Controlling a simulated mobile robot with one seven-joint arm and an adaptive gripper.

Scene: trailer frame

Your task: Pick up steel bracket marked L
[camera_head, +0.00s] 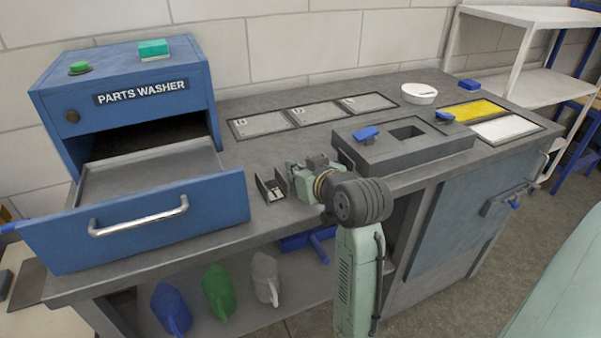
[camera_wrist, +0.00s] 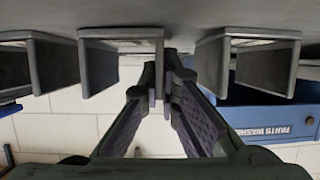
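Several grey angled steel brackets stand in a row on the bench. In the wrist view, which is upside down, they are a left bracket (camera_wrist: 52,70), a middle bracket (camera_wrist: 118,68) and a right bracket (camera_wrist: 258,68). I cannot read a letter on any of them. In the head view one bracket (camera_head: 270,188) stands clear, left of my gripper (camera_head: 302,172); the others are partly hidden by it. In the wrist view my gripper (camera_wrist: 164,85) is open with a narrow gap, its tips close to the middle bracket's right side. Contact cannot be told.
The blue parts washer (camera_head: 130,90) has its drawer (camera_head: 150,228) pulled out at left. A dark raised fixture (camera_head: 445,152) stands right of my gripper. Framed grey panels (camera_head: 262,124) lie behind. Yellow (camera_head: 474,110) and white (camera_head: 506,128) panels lie at right.

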